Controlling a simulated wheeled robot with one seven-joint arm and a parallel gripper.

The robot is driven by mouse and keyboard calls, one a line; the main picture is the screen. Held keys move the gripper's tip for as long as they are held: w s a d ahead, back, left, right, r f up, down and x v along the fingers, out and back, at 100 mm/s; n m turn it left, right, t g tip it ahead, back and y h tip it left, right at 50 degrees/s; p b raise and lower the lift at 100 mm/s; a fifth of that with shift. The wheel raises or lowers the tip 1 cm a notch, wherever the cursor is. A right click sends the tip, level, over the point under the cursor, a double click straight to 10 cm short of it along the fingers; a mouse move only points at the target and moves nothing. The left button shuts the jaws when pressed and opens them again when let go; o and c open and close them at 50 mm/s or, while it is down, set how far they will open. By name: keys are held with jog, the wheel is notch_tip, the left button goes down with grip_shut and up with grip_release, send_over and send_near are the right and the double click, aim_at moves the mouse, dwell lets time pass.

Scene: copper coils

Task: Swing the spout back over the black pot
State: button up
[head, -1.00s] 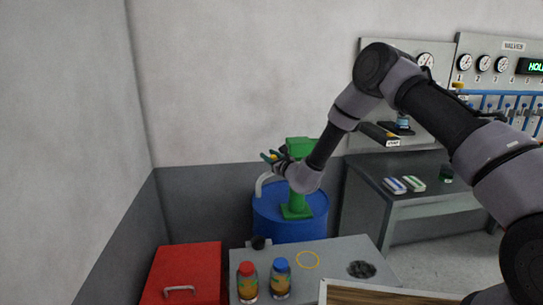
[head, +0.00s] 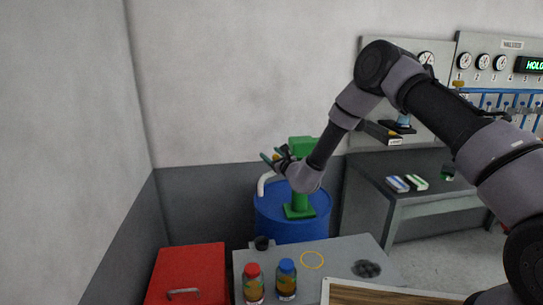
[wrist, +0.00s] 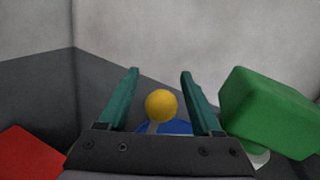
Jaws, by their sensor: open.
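A green pump (head: 299,200) stands on a blue barrel (head: 275,222) by the wall. Its pale spout (head: 264,184) bends down at the barrel's left side. A small black pot (head: 262,243) sits on the grey bench below, in front of the barrel. My gripper (head: 273,156) is open beside the pump, above the spout. In the wrist view a yellow ball knob (wrist: 161,105) on a pale stem shows between the two open green fingers, apart from both. The green pump head (wrist: 268,112) is just right of the right finger. The spout's tip is hard to make out.
A red box (head: 187,273) with a handle stands left of the grey bench (head: 335,250). A red-capped jar (head: 253,285) and a blue-capped jar (head: 287,280) stand on the bench, near a yellow ring (head: 312,260). A side table (head: 405,200) is at right.

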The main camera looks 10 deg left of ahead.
jog(key=v, duration=1.1)
